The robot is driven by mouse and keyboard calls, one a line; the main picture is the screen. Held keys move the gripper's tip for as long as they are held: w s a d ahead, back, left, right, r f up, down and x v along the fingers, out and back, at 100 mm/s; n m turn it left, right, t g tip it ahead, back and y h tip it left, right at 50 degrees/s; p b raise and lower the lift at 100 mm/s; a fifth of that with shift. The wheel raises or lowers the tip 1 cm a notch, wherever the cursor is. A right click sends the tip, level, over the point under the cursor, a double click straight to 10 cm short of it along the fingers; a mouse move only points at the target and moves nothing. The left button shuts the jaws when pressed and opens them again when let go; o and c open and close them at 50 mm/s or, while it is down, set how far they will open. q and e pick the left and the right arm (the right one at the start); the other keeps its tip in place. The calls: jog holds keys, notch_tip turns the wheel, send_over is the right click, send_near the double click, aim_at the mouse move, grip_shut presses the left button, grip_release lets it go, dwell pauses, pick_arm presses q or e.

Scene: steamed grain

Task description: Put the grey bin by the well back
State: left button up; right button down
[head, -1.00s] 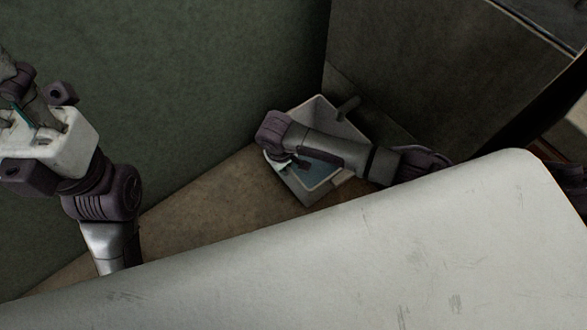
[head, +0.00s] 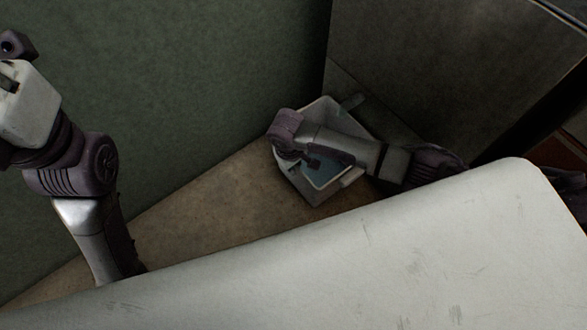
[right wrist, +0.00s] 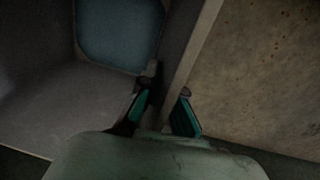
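The grey bin (head: 297,184) stands in the corner on the brown floor, with a bluish inside bottom, in the middle of the head view. My right gripper (head: 303,158) reaches over it from the right and hides part of its rim and inside. In the right wrist view the fingers of my right gripper (right wrist: 163,112) stand on either side of the wall of the bin (right wrist: 85,110), close against it. My left gripper is partly in the head view at the upper left; its white body shows, its fingertips are cut off. I cannot tell which thing is the well.
A large white surface (head: 400,250) fills the lower right foreground. A green wall (head: 180,80) rises behind on the left and a dark grey block (head: 430,80) stands behind the bin on the right. Brown floor (head: 210,210) is bare left of the bin.

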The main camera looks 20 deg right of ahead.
jog(key=shift+f, duration=0.15)
jog(key=c, duration=1.3)
grip_release()
